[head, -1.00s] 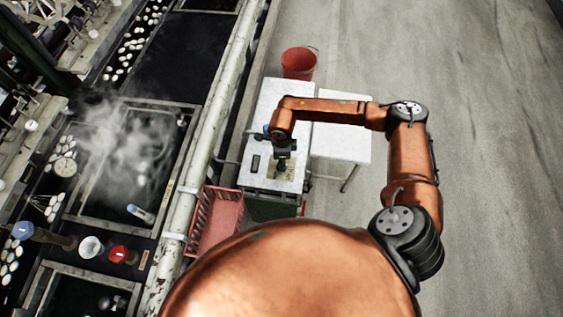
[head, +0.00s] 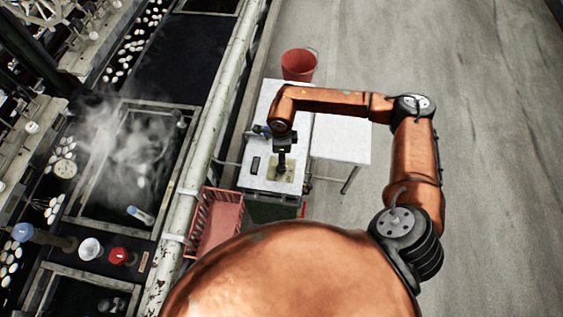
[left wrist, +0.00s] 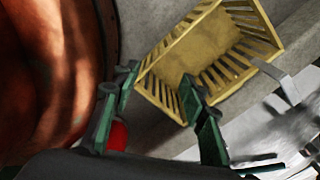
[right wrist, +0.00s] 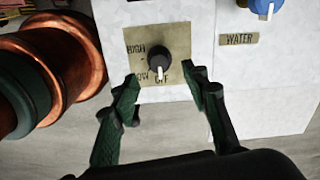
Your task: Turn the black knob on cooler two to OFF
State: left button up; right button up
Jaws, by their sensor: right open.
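The black knob (right wrist: 156,60) sits on a brass plate (right wrist: 172,42) marked HIGH, LOW and OFF in the right wrist view. Its white pointer is toward the OFF mark. My right gripper (right wrist: 160,72) is open, its fingers to either side below the knob, apparently not touching it. In the head view my right gripper (head: 283,168) is over the plate on the white cooler (head: 264,184), hiding the knob. No cooler number is readable. My left gripper (left wrist: 160,77) is open and empty in the left wrist view, and is out of the head view.
A blue tap (right wrist: 266,6) with a WATER label (right wrist: 239,39) is beside the plate. A red crate (head: 216,222) and a pipe railing (head: 208,130) are left of the cooler. A white table (head: 340,145) and red bucket (head: 299,64) stand close by. Floor at right is clear.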

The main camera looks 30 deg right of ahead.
notch_tip(320, 180, up, 6)
jog(key=shift+r, duration=0.15)
pick_arm(q)
jog(key=shift+d, duration=0.1)
dwell(0.5)
